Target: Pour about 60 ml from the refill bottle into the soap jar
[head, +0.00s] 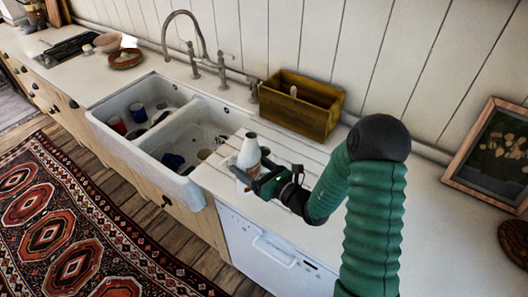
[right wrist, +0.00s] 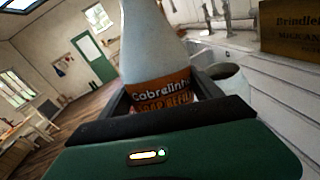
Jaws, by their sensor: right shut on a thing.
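The refill bottle (head: 249,150) is pale grey-white with a narrow neck. Its orange label reads partly "soap refill" in the right wrist view, where the bottle (right wrist: 153,45) stands between my fingers. My right gripper (head: 257,183) is shut on its lower body, at the counter beside the sink. The bottle looks roughly upright. A pale, round, open-topped jar with a dark mouth, likely the soap jar (right wrist: 230,82), is just right of the bottle in the right wrist view. In the head view it is mostly hidden behind the bottle and gripper. My left gripper is not in view.
A white double sink (head: 160,122) with cups and dishes inside lies left of the bottle. A wooden crate (head: 300,105) stands behind, against the wall, near the tap (head: 190,50). A framed picture (head: 492,155) leans at the right. The counter between is clear.

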